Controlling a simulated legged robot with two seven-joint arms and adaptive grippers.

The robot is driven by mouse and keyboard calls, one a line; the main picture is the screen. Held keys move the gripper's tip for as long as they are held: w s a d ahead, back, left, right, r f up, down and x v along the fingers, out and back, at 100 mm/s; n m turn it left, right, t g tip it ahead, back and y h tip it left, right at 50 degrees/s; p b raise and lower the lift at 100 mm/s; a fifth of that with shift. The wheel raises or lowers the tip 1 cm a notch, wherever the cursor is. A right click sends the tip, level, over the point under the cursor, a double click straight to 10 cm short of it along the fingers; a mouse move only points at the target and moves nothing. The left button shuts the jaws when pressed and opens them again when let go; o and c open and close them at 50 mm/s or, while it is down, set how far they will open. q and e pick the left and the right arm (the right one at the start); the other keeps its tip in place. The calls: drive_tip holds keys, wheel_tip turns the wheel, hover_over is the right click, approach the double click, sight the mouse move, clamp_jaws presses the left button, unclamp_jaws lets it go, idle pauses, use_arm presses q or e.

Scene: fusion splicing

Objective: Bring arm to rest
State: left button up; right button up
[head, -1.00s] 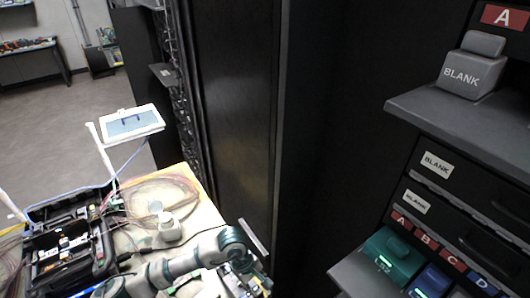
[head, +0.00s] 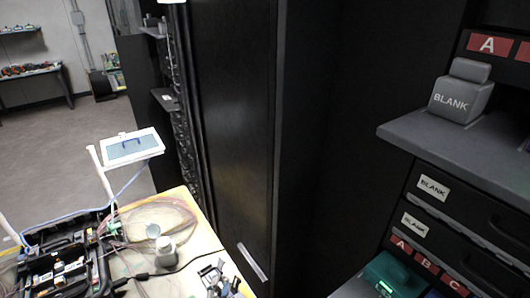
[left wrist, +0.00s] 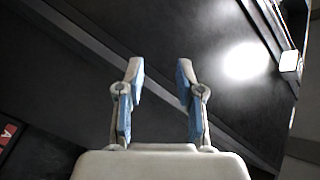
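My left gripper (left wrist: 159,72) shows in the left wrist view with its two blue-and-grey fingers well apart and nothing between them. Dark panels fill the view beyond it. In the head view, grey-and-black parts (head: 218,279) show at the bottom edge, and I cannot tell whether they belong to my gripper or lie on the table. My right gripper is not in view.
A white-framed screen (head: 133,146) stands behind. A tall black cabinet (head: 235,120) is beside it. A shelf (head: 455,140) with a BLANK block (head: 460,97) is at right.

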use_arm(q)
drive_tip(key=s+a+f+n+g, duration=0.1)
drive_tip(key=s+f+n+g, duration=0.1)
drive_tip(key=s+f, duration=0.1)
drive_tip(key=s+a+f+n+g+y, duration=0.1)
drive_tip(key=s+a+f+n+g, duration=0.1)
drive_tip(key=f, duration=0.4)
drive_tip(key=s+a+f+n+g+y, duration=0.1)
drive_tip(key=s+a+f+n+g, duration=0.1)
drive_tip(key=s+f, duration=0.3)
drive_tip(key=shift+s+a+f+g, duration=0.15)
drive_tip(key=shift+s+a+g, duration=0.1)
drive_tip(key=shift+g, duration=0.45)
drive_tip(key=s+a+f+n+g, duration=0.2)
drive_tip(key=s+f+n+g, duration=0.35)
drive_tip(key=s, duration=0.85)
wheel_tip(320, 180, down, 24)
drive_tip(key=m+g, duration=0.2)
drive_tip(key=s+a+f+g, duration=0.1)
drive_tip(key=s+a+f, duration=0.1)
drive_tip(key=s+f, duration=1.5)
drive_tip(key=shift+s+a+f, duration=0.15)
drive_tip(key=shift+a+f, duration=0.15)
drive_tip(key=shift+f, duration=0.4)
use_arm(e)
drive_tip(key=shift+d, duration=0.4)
